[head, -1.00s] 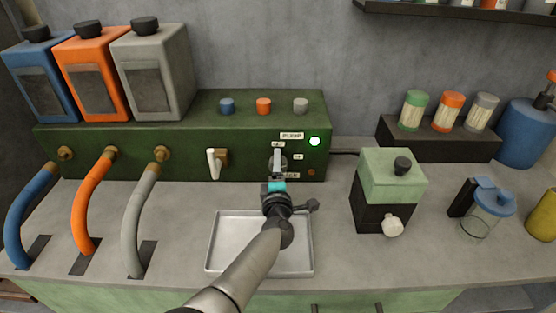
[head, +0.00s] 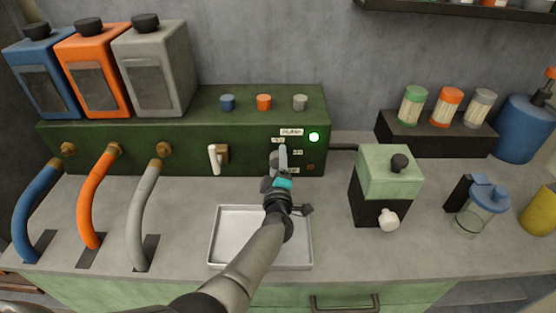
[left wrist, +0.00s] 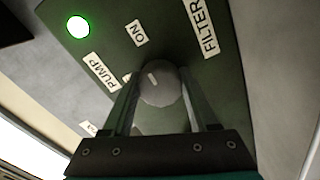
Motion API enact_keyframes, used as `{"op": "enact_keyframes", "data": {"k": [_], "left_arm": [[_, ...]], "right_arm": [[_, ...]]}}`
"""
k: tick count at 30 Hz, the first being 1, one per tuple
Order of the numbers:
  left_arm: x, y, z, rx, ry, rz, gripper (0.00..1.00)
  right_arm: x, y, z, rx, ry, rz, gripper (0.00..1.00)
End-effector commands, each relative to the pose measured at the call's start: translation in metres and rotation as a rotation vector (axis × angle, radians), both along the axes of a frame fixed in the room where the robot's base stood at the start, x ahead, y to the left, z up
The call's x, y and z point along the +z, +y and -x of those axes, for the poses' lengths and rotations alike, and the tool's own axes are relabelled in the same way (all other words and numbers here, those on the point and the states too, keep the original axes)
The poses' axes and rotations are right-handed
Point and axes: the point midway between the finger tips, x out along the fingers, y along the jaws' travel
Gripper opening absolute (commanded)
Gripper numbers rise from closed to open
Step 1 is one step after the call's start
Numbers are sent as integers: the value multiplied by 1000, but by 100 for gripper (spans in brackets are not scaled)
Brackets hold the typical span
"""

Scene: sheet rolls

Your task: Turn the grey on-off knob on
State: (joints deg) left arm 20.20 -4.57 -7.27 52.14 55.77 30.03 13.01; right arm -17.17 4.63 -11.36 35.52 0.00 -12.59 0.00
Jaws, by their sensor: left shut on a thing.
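The grey knob (left wrist: 165,88) is round with a short white mark, on the front of a dark green machine (head: 90,140). In the left wrist view its mark leans up and left, roughly toward the ON label (left wrist: 139,33). My left gripper (left wrist: 158,92) is shut on the knob, one finger on each side. In the head view my left gripper (head: 279,158) covers most of the knob. A green lamp (head: 314,137) glows above and right of it. My right gripper is not in view.
A white lever (head: 214,158) sits left of the knob on the same panel. A metal tray (head: 230,245) lies below my left arm. A green and black grinder (head: 385,175) stands to the right. Hoses (head: 140,220) bend down at the left.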

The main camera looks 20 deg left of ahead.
Motion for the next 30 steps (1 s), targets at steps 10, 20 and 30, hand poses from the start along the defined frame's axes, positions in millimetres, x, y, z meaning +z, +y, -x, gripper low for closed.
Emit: {"op": "enact_keyframes", "data": {"k": [10,20,30], "left_arm": [[-1,0,1,-1,4,-6,66],[0,0,0,0,1,-4,90],[1,-4,16,-1,4,-3,90]], "right_arm": [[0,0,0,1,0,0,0],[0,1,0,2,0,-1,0],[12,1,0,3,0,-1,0]]}}
